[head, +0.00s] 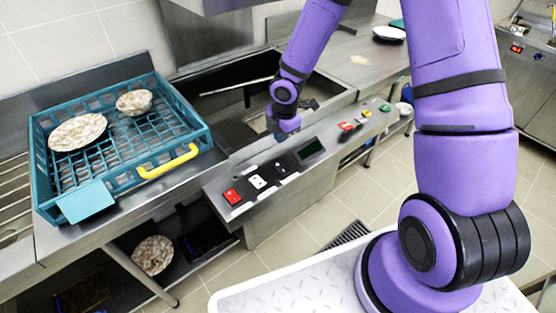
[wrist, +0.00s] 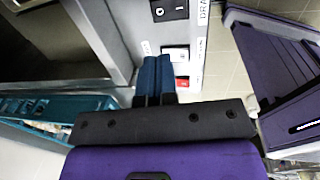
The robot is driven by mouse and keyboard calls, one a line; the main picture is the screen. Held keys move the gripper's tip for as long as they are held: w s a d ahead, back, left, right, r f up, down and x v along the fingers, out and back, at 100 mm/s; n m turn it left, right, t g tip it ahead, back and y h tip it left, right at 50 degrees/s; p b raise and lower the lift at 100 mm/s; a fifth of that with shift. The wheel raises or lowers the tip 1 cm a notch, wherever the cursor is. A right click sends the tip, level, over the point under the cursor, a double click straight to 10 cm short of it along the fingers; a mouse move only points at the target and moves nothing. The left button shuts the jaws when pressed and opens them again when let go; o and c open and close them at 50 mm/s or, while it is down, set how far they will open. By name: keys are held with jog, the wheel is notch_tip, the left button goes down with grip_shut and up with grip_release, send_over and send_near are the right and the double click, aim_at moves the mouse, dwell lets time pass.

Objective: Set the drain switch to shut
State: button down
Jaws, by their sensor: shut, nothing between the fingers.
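A black rocker switch (wrist: 170,10) shows at the top of the wrist view, beside a label (wrist: 203,12) whose visible letters begin "DRA"; the rest is cut off. Its position is too unclear to tell. The black switch also shows on the sloped control panel (head: 280,168) in the head view. My gripper (head: 281,134) is over the panel's back edge by the basin. In the wrist view its blue fingertips (wrist: 157,48) are together and empty, just left of a white switch (wrist: 176,53). I cannot tell whether they touch the panel.
A red switch (head: 232,196) and a small display (head: 311,150) flank the black and white switches. A teal rack (head: 195,112) with dirty dishes stands left on the counter. The open basin (head: 225,125) lies behind the panel. More coloured buttons (head: 366,113) sit farther right.

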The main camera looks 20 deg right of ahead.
aim_at(277, 164)
jog(key=f, duration=0.4)
jog(key=w+f, duration=0.1)
jog(key=f, duration=0.7)
jog(key=shift+w+a, duration=0.2)
jog(key=shift+a, duration=0.1)
